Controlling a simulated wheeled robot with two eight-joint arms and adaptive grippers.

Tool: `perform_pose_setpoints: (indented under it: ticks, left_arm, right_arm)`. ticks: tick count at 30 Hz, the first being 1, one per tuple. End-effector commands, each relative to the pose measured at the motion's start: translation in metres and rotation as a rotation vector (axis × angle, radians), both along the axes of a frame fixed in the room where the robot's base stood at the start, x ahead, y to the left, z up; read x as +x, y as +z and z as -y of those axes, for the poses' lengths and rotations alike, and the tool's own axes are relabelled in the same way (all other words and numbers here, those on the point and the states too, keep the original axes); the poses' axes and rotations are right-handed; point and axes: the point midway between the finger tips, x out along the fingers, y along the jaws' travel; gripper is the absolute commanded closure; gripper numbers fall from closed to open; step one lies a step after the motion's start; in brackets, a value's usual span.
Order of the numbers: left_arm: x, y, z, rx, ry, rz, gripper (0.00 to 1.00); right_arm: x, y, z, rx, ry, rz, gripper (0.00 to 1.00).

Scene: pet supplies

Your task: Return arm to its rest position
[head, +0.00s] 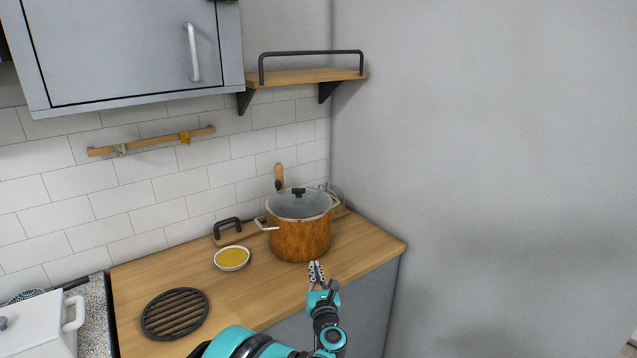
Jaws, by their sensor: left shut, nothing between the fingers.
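My left gripper (316,274) shows at the bottom centre of the head view, over the front edge of the wooden counter (252,285). Its teal and black arm comes up from the bottom edge. Its fingers are shut with nothing between them, and they point toward the copper-brown pot (300,240). The fingertips appear close in front of the pot's base; whether they touch it cannot be told. My right gripper is not in view.
The pot has a glass lid (297,204). A white bowl with yellow contents (232,259) and a black round trivet (175,314) lie left of it. A white pot (38,324) stands at the lower left. A shelf (308,77) and cabinet (125,48) hang above.

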Motion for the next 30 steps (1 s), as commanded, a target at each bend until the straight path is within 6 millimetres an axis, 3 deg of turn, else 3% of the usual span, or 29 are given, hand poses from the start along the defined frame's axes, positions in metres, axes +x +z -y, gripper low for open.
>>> perform_pose_setpoints:
  ticks: [3, 6, 9, 13, 17, 20, 24, 30]
  left_arm:
    - [-0.008, 0.057, -0.002, 0.254, -0.083, 0.017, 1.0]
    - [-0.025, 0.102, 0.0, 0.55, -0.175, 0.026, 1.0]
    - [-0.049, 0.131, 0.001, 0.853, -0.263, 0.025, 1.0]
    - [-0.09, 0.146, -0.004, 1.248, -0.38, 0.005, 1.0]
    - [-0.14, 0.136, -0.018, 1.634, -0.512, -0.036, 1.0]
    - [-0.185, 0.116, -0.037, 1.92, -0.634, -0.08, 1.0]
    - [-0.255, 0.075, -0.074, 2.287, -0.845, -0.161, 1.0]
    - [-0.344, 0.02, -0.132, 2.638, -1.178, -0.275, 1.0]
  right_arm:
    - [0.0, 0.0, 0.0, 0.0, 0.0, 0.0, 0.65]
    - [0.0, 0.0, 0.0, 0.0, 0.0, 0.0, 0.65]
    - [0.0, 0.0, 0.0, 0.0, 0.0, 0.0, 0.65]
    - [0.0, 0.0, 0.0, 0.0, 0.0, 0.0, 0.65]
    - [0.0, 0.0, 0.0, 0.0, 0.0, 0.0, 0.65]
    - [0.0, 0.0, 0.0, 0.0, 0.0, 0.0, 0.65]
    - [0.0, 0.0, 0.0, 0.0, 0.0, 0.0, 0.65]
    - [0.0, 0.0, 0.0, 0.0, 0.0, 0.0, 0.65]
